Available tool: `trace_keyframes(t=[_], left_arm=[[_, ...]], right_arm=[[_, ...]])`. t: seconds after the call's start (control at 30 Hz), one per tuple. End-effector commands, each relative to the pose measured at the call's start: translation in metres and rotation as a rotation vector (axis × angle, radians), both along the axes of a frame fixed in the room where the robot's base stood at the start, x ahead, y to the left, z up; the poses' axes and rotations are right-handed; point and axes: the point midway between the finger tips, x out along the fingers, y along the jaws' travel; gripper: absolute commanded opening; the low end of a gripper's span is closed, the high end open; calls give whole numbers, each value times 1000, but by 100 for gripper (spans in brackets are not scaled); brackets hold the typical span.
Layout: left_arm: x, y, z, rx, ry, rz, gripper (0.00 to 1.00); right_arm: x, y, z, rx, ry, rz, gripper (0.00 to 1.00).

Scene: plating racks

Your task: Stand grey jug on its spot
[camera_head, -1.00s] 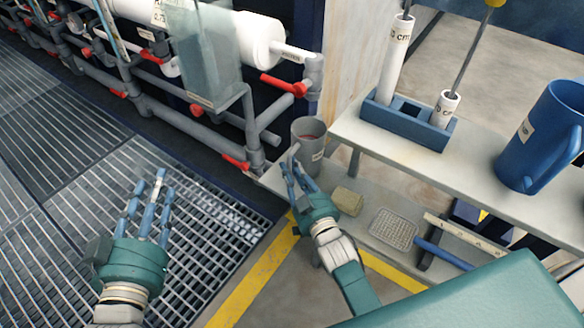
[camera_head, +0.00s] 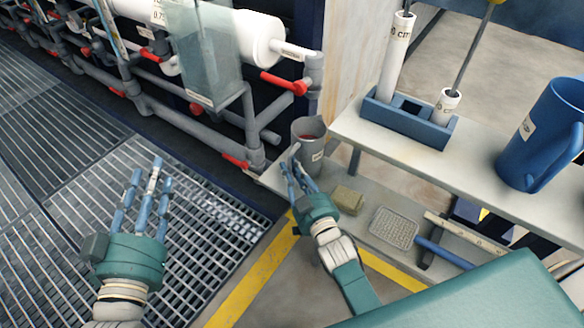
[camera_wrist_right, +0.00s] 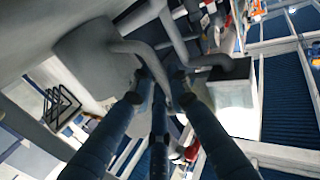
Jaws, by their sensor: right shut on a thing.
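The grey jug (camera_head: 310,140) stands upright at the left end of the lower shelf. It has a pale label and something reddish shows inside its mouth. I cannot tell whether its base touches the shelf. My right gripper (camera_head: 298,172) is shut on the jug's handle, on the jug's near left side. In the right wrist view the jug's grey body (camera_wrist_right: 92,58) fills the upper left, and its handle (camera_wrist_right: 150,58) runs between the fingers (camera_wrist_right: 160,90). My left gripper (camera_head: 150,178) is open and empty above the floor grating. No marked spot for the jug can be made out.
On the lower shelf (camera_head: 280,181) lie a sponge (camera_head: 348,200) and a blue-handled grid paddle (camera_head: 394,228). The upper shelf (camera_head: 470,165) holds a blue rack (camera_head: 405,120) with tubes and a blue jug (camera_head: 548,135). Pipes with red valves (camera_head: 285,84) stand behind.

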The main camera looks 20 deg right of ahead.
Motion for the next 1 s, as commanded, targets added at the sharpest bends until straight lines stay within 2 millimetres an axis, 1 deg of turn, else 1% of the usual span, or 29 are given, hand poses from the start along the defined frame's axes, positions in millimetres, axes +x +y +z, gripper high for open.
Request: trace_keyframes(t=[0.1, 0.13, 0.2, 0.23, 0.43, 0.5, 0.63, 0.77, 1.0], left_arm=[[0, 0, 2, -4, -11, -1, 39], [0, 0, 3, -4, -14, -1, 39], [0, -1, 3, -5, -15, -1, 39], [0, -1, 3, -4, -14, -1, 39], [-1, -1, 2, -4, -10, -1, 39], [-1, 0, -2, -3, 0, 0, 39], [-1, 0, -1, -3, -1, 0, 39], [-1, 0, 0, -3, -4, 0, 39], [-1, 0, 1, -3, -7, 0, 39]], right_arm=[[0, 0, 1, 0, -3, 0, 0], [0, 0, 1, -1, -3, 0, 22], [0, 0, 1, 0, -3, 0, 36], [0, 0, 1, 0, -3, 0, 38], [0, 0, 0, 0, -1, 0, 38], [-1, 0, -2, 1, 2, 0, 38], [-10, -1, -2, 0, 3, 0, 38], [-32, -3, -2, -1, 3, 0, 38], [-84, -7, -2, 1, 3, 0, 38]])
